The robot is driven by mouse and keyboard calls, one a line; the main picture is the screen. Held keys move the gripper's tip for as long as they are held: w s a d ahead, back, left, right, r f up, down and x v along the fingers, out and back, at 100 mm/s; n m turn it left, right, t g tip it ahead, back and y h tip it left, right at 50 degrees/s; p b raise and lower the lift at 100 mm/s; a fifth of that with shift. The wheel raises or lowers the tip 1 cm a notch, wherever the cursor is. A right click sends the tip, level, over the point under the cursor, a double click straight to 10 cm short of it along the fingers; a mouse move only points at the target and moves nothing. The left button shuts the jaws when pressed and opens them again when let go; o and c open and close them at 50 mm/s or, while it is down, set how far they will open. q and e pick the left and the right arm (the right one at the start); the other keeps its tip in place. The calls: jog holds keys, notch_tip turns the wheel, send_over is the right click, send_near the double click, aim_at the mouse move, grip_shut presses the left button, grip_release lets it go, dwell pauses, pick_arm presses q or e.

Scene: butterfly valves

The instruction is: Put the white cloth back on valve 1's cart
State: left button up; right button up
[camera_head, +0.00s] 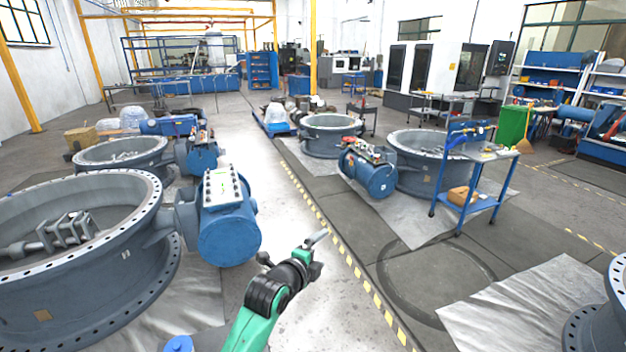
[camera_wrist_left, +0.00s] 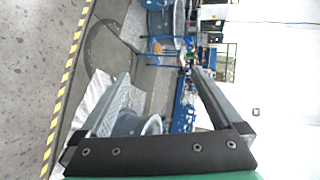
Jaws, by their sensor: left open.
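A blue cart (camera_head: 468,205) stands right of centre beside a large grey valve (camera_head: 420,160). Small items lie on its top and a brown box (camera_head: 462,196) on its lower shelf; I cannot tell if it is valve 1's cart. It also shows, turned sideways, in the left wrist view (camera_wrist_left: 158,46). I cannot make out a separate white cloth; pale sheets (camera_head: 535,305) lie on the floor under the valves. My left gripper (camera_head: 318,252) is open and empty above the pale aisle, well short of the cart. Its spread fingers frame the left wrist view (camera_wrist_left: 163,78). My right gripper is out of view.
Large flanged valves (camera_head: 70,250) with blue actuators (camera_head: 229,235) stand at left. Another valve (camera_head: 330,135) stands farther back, and one edge (camera_head: 605,320) shows at lower right. The aisle, bordered by a yellow-black line (camera_head: 345,255), is clear. A green bin (camera_head: 513,125) stands behind the cart.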

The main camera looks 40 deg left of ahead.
pick_arm(q)
jog(key=s+d+r+n+t+h, duration=0.1)
jog(key=s+d+r+n+t, duration=0.25)
jog(key=r, duration=0.55)
jog(key=s+d+r+n+t, duration=0.2)
jog(key=d+r, duration=0.3)
jog(key=r, duration=0.5)
jog(key=s+d+r+n+t+h, duration=0.1)
jog(key=s+d+r+n+t, duration=0.2)
jog(key=r, duration=0.6)
jog(key=s+d+r+n+t+h, duration=0.1)
jog(key=s+d+r+n+t, duration=0.1)
jog(key=s+r, duration=0.4)
jog(key=s+d+r+n+t+h, duration=0.2)
jog(key=s+d+r, duration=0.3)
jog(key=s, duration=0.3)
jog(key=shift+s+r+n+t+h, duration=0.35)
jog(key=shift+r+n+t, duration=0.2)
jog(key=shift+r+n, duration=0.15)
